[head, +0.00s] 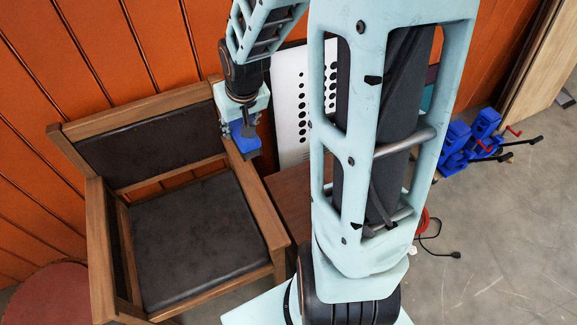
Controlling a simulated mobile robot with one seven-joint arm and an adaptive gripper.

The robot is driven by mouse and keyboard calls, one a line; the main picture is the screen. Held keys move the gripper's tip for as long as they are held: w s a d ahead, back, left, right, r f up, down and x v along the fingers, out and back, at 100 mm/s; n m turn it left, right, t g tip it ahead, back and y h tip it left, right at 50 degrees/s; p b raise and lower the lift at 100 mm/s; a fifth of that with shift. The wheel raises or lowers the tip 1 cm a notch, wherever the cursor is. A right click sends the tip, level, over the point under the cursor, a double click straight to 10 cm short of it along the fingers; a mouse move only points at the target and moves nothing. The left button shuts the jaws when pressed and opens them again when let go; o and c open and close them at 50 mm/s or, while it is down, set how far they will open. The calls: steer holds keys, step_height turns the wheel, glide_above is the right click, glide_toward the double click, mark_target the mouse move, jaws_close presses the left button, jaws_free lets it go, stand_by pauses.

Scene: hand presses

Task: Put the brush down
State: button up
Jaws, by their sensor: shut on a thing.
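My gripper (244,128) is in the upper middle of the head view, near the right back corner of the wooden armchair. It is shut on a small blue and dark grey thing, which looks like the brush (246,145). The brush is small in view and partly covered by the fingers, so its shape is unclear. It appears over or beside the chair's right armrest; I cannot tell its height or whether it touches anything.
The armchair (195,240) has a dark, empty seat. A brown wooden surface (288,190) lies right of it, partly hidden by my arm. A white panel (290,95) with black holes stands behind.

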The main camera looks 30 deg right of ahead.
steer(key=d+f+b, duration=1.3)
steer(key=d+f, duration=0.2)
steer(key=f, duration=0.5)
steer(key=d+f+b, duration=1.2)
steer(key=d+f, duration=0.4)
steer(key=f, duration=0.3)
steer(key=shift+m, duration=0.3)
steer(key=w+a+f+b, duration=0.1)
steer(key=w+f, duration=0.2)
steer(key=w+a+f+b, duration=0.2)
steer(key=w+f, duration=0.1)
steer(key=w, duration=0.1)
steer(key=w+a+f+b, duration=0.2)
steer(key=w+f, duration=0.1)
steer(key=w, duration=0.1)
steer(key=shift+w, duration=0.25)
steer(key=shift+w+a+f, duration=0.15)
steer(key=shift+w+f, duration=0.15)
steer(key=shift+f, duration=0.15)
steer(key=shift+w+f+b, duration=0.2)
steer(key=shift+f+b, duration=0.75)
steer(key=shift+f, duration=0.7)
steer(key=shift+a, duration=0.1)
